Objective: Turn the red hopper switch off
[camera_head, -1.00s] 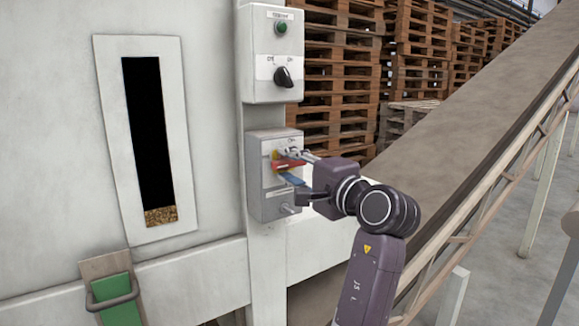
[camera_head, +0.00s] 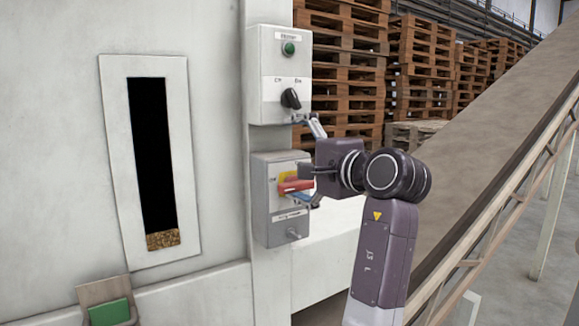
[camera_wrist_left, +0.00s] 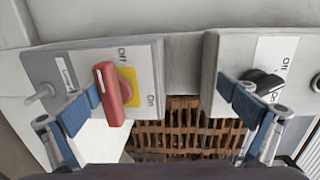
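The red hopper switch (camera_head: 295,186) is a red handle on a yellow plate, on the front of the lower grey box (camera_head: 262,215). It lies roughly level in the head view. In the left wrist view, the red handle (camera_wrist_left: 112,95) has one end near the "Off" lettering, with "On" to its right. My left gripper (camera_head: 306,160) is open and empty in front of the boxes. In the wrist view its blue-padded fingers (camera_wrist_left: 160,97) are wide apart, the left one close beside the red handle; contact cannot be told. My right gripper is not in view.
The upper box (camera_head: 278,65) carries a green button (camera_head: 289,48) and a black knob (camera_head: 291,98). One of my left fingers is near that knob in the wrist view. A sloping conveyor (camera_head: 470,155) rises to the right. Pallets (camera_head: 425,60) are stacked behind.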

